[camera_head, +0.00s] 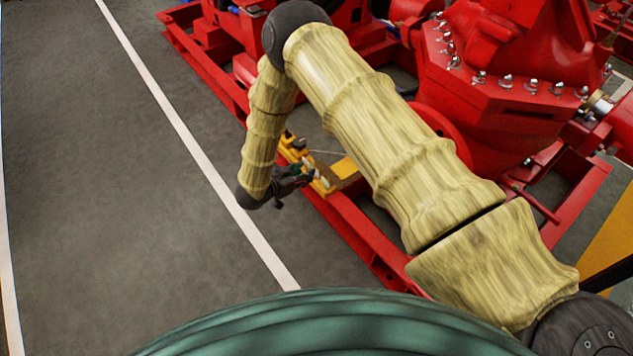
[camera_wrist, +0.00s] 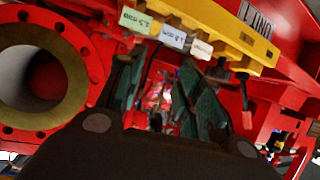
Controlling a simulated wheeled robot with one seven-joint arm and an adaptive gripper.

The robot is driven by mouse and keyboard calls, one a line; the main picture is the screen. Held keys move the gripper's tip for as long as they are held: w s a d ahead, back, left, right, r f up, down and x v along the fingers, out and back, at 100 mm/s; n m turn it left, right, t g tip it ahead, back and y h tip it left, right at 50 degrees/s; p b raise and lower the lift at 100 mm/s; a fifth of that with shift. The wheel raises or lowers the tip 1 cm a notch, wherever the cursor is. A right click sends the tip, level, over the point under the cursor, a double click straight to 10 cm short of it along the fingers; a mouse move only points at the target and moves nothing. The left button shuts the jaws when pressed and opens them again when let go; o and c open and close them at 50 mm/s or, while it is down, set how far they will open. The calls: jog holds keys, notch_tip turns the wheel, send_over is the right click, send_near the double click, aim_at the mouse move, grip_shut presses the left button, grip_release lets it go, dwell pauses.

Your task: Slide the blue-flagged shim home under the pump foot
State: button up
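My gripper (camera_wrist: 163,103) has its two dark green fingers apart, with nothing seen between the tips. In the head view my gripper (camera_head: 303,177) is low at the red base rail, beside the yellow rack. In the wrist view the yellow rack (camera_wrist: 225,38) runs across the top and bears several small flags. The pale blue flag (camera_wrist: 172,37) is between a green flag (camera_wrist: 135,20) and a white flag (camera_wrist: 202,49). The flags are above the fingers in that picture, apart from them as far as I can tell. The shim's plate and the pump foot cannot be made out.
The red pump (camera_head: 510,75) with its bolted flange stands right of my arm, on a red base frame (camera_head: 365,240). A round flange with a yellowish ring (camera_wrist: 75,90) fills the left of the wrist view. Grey floor (camera_head: 110,200) with a white line is free at left.

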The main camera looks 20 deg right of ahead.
aim_at(317, 170)
notch_tip(317, 170, down, 3)
jog(key=w+a+m+g+h+b, duration=0.1)
jog(key=w+a+m+g+b, duration=0.1)
jog(key=a+m+b, duration=0.15)
jog(key=shift+n+h, duration=0.3)
jog(key=shift+n, duration=0.05)
jog(key=b+x, duration=0.2)
jog(key=x, duration=0.3)
jog(key=b+x, duration=0.2)
jog(key=x, duration=0.4)
jog(key=shift+s+d+r, duration=0.2)
jog(key=shift+d, duration=0.05)
grip_shut()
